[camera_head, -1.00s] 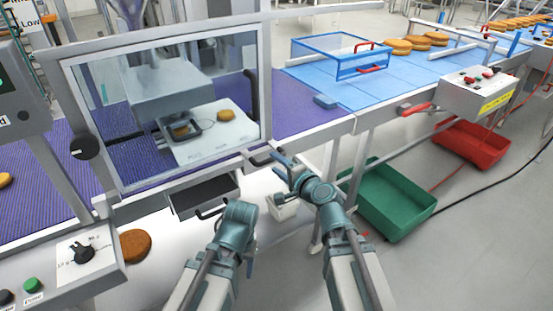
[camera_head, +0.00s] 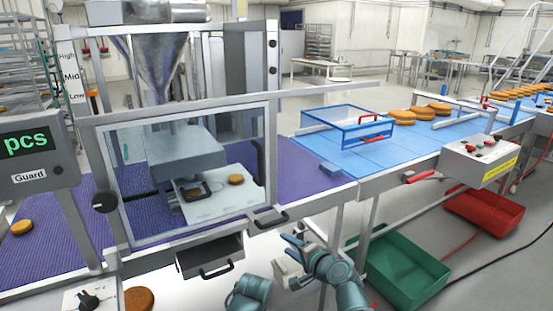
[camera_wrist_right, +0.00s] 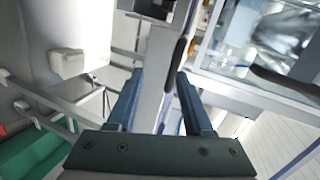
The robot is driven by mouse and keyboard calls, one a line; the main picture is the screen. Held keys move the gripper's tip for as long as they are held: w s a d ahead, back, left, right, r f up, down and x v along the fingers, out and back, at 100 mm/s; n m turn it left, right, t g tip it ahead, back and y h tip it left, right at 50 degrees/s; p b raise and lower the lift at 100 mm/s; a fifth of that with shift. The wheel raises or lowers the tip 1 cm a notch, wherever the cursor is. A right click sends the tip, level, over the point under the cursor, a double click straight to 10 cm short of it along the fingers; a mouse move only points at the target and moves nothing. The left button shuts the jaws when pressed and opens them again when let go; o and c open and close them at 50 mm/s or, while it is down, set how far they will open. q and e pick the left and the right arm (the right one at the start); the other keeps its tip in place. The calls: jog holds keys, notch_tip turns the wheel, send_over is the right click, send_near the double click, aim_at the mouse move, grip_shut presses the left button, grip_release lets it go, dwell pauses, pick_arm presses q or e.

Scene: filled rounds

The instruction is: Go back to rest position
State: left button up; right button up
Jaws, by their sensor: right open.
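My right gripper (camera_head: 293,243) is open and empty in the head view, in front of the machine's lower front edge, near the guard's lower right corner. In the right wrist view its two blue fingers (camera_wrist_right: 161,80) stand apart. A dark handle bar (camera_wrist_right: 176,62) shows just beyond the fingertips there; I cannot tell the distance. Of my left arm, only a teal joint (camera_head: 250,292) shows at the bottom of the head view; its gripper is out of the frame.
A clear guard (camera_head: 190,110) covers the filling station, with a round on a white plate (camera_head: 215,207) behind it. A drawer (camera_head: 212,255) sits below. A green crate (camera_head: 400,270) and red crate (camera_head: 485,214) lie on the floor at right.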

jog(key=s+d+f+n+g+h, duration=0.7)
jog(key=s+d+f+n+g, duration=0.35)
jog(key=s+f, duration=0.4)
jog(key=s+a+r+n+g+h+p, duration=0.1)
jog(key=s+a+r+n+g+p, duration=0.1)
jog(key=s+a+r+p, duration=0.4)
jog(key=a+r+n+p, duration=0.1)
jog(key=a+r+p, duration=0.2)
jog(key=p, duration=0.1)
jog(key=shift+s+a+r+n+h, duration=0.2)
jog(key=shift+a+n+h, duration=0.15)
jog(key=shift+a+h, duration=0.05)
